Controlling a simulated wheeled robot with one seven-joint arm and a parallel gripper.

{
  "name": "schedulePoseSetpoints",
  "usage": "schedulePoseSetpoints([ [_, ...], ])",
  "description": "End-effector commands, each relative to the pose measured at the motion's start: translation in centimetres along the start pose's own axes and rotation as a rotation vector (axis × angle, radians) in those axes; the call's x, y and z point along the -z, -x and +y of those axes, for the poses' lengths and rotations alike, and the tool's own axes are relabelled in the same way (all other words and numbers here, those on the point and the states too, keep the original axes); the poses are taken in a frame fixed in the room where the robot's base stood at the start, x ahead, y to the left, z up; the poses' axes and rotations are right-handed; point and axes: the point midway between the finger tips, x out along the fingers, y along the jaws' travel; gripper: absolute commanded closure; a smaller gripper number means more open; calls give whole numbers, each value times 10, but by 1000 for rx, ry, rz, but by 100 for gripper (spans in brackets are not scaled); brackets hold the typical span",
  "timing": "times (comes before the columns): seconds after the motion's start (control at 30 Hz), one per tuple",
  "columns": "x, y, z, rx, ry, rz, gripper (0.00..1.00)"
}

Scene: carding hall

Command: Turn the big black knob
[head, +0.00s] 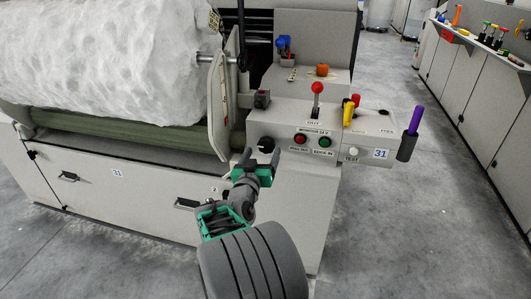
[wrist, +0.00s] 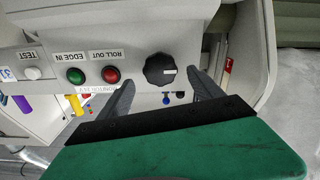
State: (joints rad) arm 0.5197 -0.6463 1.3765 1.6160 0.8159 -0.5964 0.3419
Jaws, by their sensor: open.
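The big black knob (head: 266,145) sits on the front of the grey control box, left of the red button. In the wrist view the knob (wrist: 160,69) is round and ridged with a white pointer mark towards the right. My gripper (head: 262,156) is open in front of the knob. In the wrist view its two dark fingers stand to the left and right of the knob, nearer to me. I cannot tell whether either finger touches it.
The red button (head: 300,138) and green button (head: 325,142) are right of the knob, with a white TEST knob (head: 353,151) further right. A red-topped lever (head: 317,88) stands above. A large white roll (head: 100,60) fills the upper left. Open floor (head: 410,220) lies to the right.

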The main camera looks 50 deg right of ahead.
Motion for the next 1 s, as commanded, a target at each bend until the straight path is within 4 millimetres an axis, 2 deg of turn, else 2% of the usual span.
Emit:
schedulePoseSetpoints([
  [0.1, -2, -24, 1, -3, 0, -2, 25],
  [0.2, -2, -38, 0, -1, 0, -3, 25],
  [0.33, -1, -47, -1, 2, 1, -2, 25],
  [0.53, -1, -47, -1, 3, 1, -3, 25],
  [1.0, -1, -47, -1, 3, 1, -4, 62],
])
